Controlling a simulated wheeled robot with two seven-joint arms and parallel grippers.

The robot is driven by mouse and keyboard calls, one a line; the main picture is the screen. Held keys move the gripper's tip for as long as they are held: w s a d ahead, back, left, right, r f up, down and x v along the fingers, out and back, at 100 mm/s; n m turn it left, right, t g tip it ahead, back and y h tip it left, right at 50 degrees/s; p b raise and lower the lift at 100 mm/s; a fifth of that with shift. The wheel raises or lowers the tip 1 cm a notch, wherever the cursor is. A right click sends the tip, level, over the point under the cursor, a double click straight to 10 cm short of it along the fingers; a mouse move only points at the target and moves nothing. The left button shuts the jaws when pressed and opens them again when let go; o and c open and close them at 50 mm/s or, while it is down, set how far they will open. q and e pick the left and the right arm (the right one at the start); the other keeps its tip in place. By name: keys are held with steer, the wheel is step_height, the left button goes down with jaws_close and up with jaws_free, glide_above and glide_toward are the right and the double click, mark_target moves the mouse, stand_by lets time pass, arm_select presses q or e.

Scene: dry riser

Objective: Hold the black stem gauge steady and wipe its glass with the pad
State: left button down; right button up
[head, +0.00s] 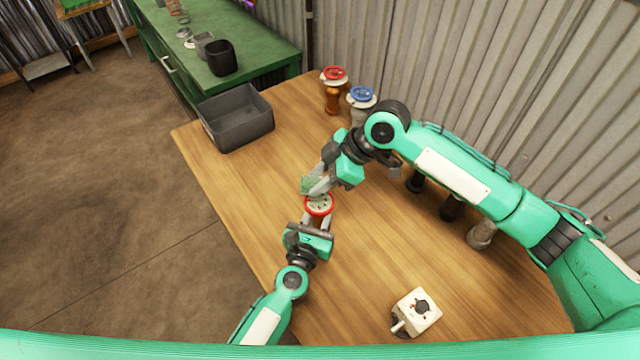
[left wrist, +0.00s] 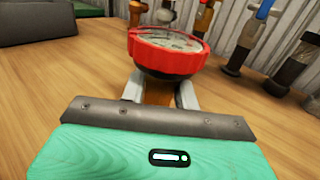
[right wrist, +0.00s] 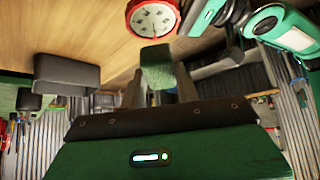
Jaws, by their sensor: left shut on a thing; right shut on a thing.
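A round gauge with a red rim and pale dial (head: 318,205) stands upright on the table. Its underside looks black in the left wrist view (left wrist: 165,55), but the stem between the fingers looks orange-brown. My left gripper (head: 317,224) is shut on this stem, below the rim. My right gripper (head: 322,183) is shut on a green pad (head: 310,187), which also shows in the right wrist view (right wrist: 157,68). The pad is beside the gauge's rim, with the dial (right wrist: 153,20) uncovered; I cannot tell whether they touch.
A red-topped gauge (head: 333,76) and a blue-topped one (head: 361,96) stand at the back. Several dark or grey stems (head: 481,236) stand partly behind my right arm. A grey bin (head: 237,118) is at the far left, a white box with a knob (head: 416,309) near the front.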

steer(key=shift+r, duration=0.25)
steer(key=d, duration=0.8)
stand_by(0.4)
arm_select(q)
steer(key=c, duration=1)
jaws_free()
steer(key=shift+o, duration=0.2)
steer(key=v, duration=1.2)
steer(key=shift+r, duration=0.1)
